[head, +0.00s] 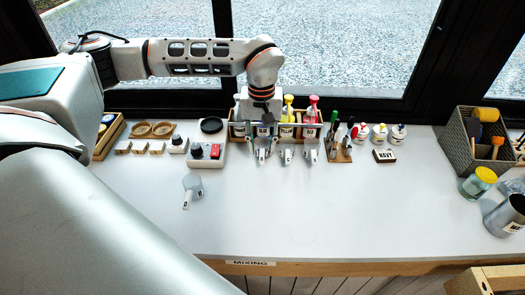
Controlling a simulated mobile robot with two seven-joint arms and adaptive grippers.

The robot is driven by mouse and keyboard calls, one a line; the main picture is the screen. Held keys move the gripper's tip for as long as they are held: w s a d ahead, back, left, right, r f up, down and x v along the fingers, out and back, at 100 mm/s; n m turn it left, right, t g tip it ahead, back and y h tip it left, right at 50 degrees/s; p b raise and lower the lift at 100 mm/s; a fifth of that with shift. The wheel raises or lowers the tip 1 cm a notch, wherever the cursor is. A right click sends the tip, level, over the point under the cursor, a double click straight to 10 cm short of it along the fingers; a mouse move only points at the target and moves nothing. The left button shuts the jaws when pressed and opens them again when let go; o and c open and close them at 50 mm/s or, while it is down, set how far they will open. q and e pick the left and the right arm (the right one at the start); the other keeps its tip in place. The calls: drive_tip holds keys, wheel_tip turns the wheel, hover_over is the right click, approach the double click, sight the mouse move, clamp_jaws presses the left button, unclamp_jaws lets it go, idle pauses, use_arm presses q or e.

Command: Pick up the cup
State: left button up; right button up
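Several small grey-white cups with handles stand on the white table. One cup (192,186) stands alone left of centre. A row of others lies near the back: a middle cup (287,153), a right cup (311,154) and a left cup (263,152). My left gripper (262,142) points down over the left cup of the row, fingers spread on either side of it. It looks open; I cannot tell whether the fingers touch the cup, which they partly hide. My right gripper is not in view.
A wooden rack of bottles (318,131) stands behind the cups. A scale (207,153) is to their left, a tool stand (338,150) and small bottles (380,133) to their right. A grey basket (468,150) and metal jug (507,215) stand far right. The front table is clear.

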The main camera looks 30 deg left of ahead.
sight(262, 154)
use_arm(q)
wheel_tip(262, 154, down, 4)
drive_tip(key=shift+s+d+r, duration=0.1)
drive_tip(key=shift+r, duration=0.05)
drive_tip(key=shift+f, duration=0.35)
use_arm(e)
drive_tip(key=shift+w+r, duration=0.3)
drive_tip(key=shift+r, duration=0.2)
use_arm(q)
clamp_jaws()
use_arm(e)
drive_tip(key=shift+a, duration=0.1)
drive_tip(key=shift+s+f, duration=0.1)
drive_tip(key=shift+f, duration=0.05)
use_arm(q)
drive_tip(key=shift+r, duration=0.15)
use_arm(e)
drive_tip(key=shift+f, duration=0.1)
